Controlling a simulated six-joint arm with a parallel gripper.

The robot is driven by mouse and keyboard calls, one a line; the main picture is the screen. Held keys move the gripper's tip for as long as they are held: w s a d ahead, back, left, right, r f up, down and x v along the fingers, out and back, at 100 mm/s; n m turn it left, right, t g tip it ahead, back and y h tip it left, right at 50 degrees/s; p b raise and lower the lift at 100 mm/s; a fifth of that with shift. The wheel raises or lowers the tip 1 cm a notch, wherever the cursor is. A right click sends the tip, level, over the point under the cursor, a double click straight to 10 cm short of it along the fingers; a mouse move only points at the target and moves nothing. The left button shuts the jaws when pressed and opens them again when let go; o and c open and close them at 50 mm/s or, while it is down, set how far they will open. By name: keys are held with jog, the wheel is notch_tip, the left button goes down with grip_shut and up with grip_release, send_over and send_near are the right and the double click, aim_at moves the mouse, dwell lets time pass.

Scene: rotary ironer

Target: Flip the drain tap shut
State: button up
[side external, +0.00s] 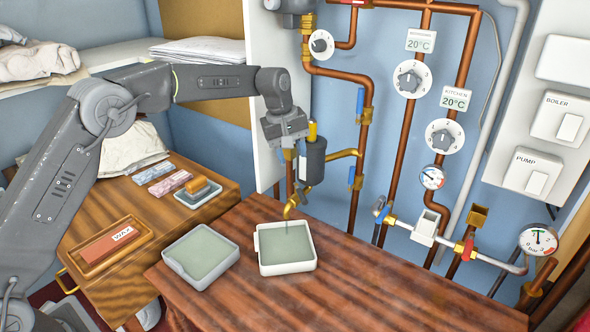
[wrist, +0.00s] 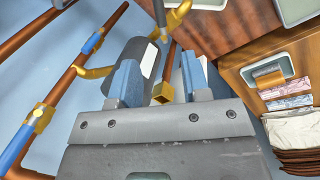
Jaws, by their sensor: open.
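A curved brass spout (side external: 291,206) hangs below a dark grey cylinder (side external: 315,162) on the wall pipework. A thin stream falls from it into a white square tray (side external: 261,255). I cannot make out the drain tap's lever for certain in either view. My gripper (side external: 289,155) points down beside the cylinder, on its left. In the wrist view my gripper (wrist: 160,82) has its two blue fingers apart. A square brass fitting (wrist: 162,94) shows in the gap, and the cylinder (wrist: 126,62) lies behind the left finger. Nothing is held. Whether the fingers touch anything is unclear.
Blue-handled valves (side external: 360,105) sit on copper pipes to the right, with dials and a pressure gauge (side external: 538,240) beyond. A second, grey tray (side external: 190,270) stands left on the wooden bench (side external: 370,290). The bench's right part is clear. A lower table holds a wax box (side external: 110,246).

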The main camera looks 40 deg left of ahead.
jog(key=shift+s+a+r, duration=0.15)
jog(key=shift+s+r, duration=0.05)
jog(key=shift+r, duration=0.75)
jog(key=shift+s, duration=0.2)
jog(key=c, duration=0.3)
jog(key=shift+s+a+t+h, duration=0.15)
jog(key=shift+s+t+h, duration=0.2)
jog(key=shift+h, duration=0.15)
jog(key=shift+c, duration=0.9)
jog(key=s+a+t, duration=0.1)
jog(key=s+a+h, duration=0.1)
jog(key=s+f+t, duration=0.1)
jog(key=s, duration=0.1)
jog(key=shift+a+t+h, duration=0.3)
jog(key=shift+a+t, duration=0.05)
jog(key=shift+a, duration=0.05)
grip_shut()
send_near(300, 194)
jog(key=x, duration=0.7)
jog(key=shift+w+f, duration=0.1)
jog(key=shift+f, duration=0.15)
